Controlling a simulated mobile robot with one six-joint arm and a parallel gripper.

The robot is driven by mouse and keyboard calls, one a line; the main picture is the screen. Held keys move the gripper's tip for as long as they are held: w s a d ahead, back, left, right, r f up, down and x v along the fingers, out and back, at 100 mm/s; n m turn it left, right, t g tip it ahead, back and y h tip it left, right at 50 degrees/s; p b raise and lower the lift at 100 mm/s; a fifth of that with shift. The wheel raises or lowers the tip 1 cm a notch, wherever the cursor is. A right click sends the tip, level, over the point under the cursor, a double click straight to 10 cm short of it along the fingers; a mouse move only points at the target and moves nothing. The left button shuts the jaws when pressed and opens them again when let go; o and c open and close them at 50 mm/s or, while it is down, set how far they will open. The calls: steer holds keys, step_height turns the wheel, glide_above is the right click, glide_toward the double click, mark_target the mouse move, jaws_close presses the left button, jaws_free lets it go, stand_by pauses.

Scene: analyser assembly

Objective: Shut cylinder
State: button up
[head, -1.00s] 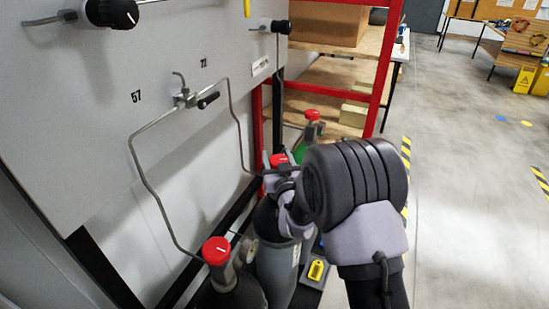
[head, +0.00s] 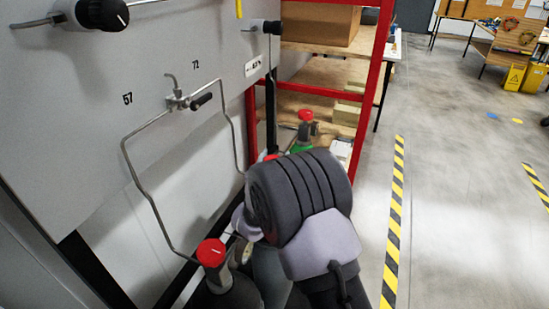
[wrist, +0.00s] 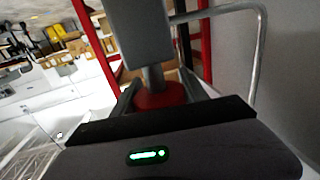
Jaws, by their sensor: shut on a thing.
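Gas cylinders with red valve knobs stand along the grey panel. The front cylinder's red knob (head: 211,252) is clear in the head view. The middle cylinder's red knob (head: 270,157) barely shows above my arm, which covers most of that cylinder. A rear green cylinder has a red knob (head: 306,115). In the wrist view, my gripper (wrist: 160,92) has its fingers on either side of a round red knob (wrist: 160,101) and is shut on it. A grey stem and block rise beyond it. My fingertips are hidden in the head view.
The panel (head: 75,140) carries bent metal tubes, a small valve (head: 180,100) and black knobs (head: 102,13). A red-framed shelf (head: 372,90) stands behind the cylinders. Open floor (head: 460,200) with yellow-black stripes lies to the right.

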steer(key=o, duration=1.4)
steer(key=shift+c, duration=0.2)
steer(key=shift+r+p, duration=0.3)
steer(key=shift+r, duration=0.1)
step_height(320, 180, up, 4)
steer(key=shift+f+p, duration=0.15)
steer(key=shift+p, duration=1)
steer(key=s+d+p, duration=0.1)
steer(key=s+d, duration=0.3)
steer(key=s, duration=1.1)
steer(key=shift+s+r, duration=0.25)
